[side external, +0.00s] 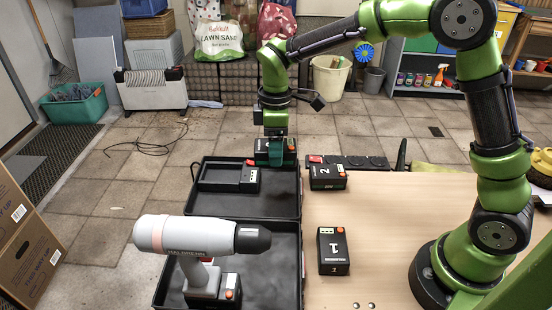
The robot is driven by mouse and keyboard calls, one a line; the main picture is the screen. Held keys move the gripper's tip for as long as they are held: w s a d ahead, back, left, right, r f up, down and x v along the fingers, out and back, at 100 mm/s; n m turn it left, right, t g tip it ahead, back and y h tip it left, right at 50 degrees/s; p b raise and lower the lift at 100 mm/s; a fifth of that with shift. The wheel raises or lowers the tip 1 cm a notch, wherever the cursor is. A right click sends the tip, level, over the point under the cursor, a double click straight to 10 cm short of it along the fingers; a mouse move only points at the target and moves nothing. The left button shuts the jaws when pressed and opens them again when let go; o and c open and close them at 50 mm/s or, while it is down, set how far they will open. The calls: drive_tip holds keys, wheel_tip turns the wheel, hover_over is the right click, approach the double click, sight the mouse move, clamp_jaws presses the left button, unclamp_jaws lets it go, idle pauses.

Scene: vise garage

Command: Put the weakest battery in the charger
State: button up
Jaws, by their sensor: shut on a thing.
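My gripper (277,150) points down over the far end of the far black tray (270,205). It is shut on a dark battery (261,155) with an orange part, held near the tray's back edge; the fingers hide some of it. Battery 2 (322,180), black with an orange button, sits on the table right of the tray. Battery 1 (333,252) lies on the table nearer the camera. Charge levels are too small to compare.
A grey drill (195,235) stands in the near tray (290,262), with a battery at its foot. A red-switched power strip (355,162) runs along the table's far edge. The table (385,215) is clear right of the batteries.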

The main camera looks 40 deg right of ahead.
drive_tip(key=shift+m, duration=0.4)
drive_tip(key=shift+w+a+f, duration=0.9)
drive_tip(key=shift+w+a, duration=0.3)
drive_tip(key=shift+w, duration=0.95)
drive_tip(key=shift+w+a+f, duration=0.9)
drive_tip(key=shift+w+a, duration=0.3)
drive_tip(key=shift+w, duration=0.95)
drive_tip(key=shift+w+a+f, duration=0.9)
drive_tip(key=shift+w+a, duration=0.3)
drive_tip(key=shift+w, duration=0.95)
drive_tip(key=shift+f, duration=0.55)
drive_tip(key=shift+f, duration=0.35)
drive_tip(key=shift+f, duration=0.35)
drive_tip(key=shift+f, duration=0.35)
drive_tip(key=shift+f, duration=0.7)
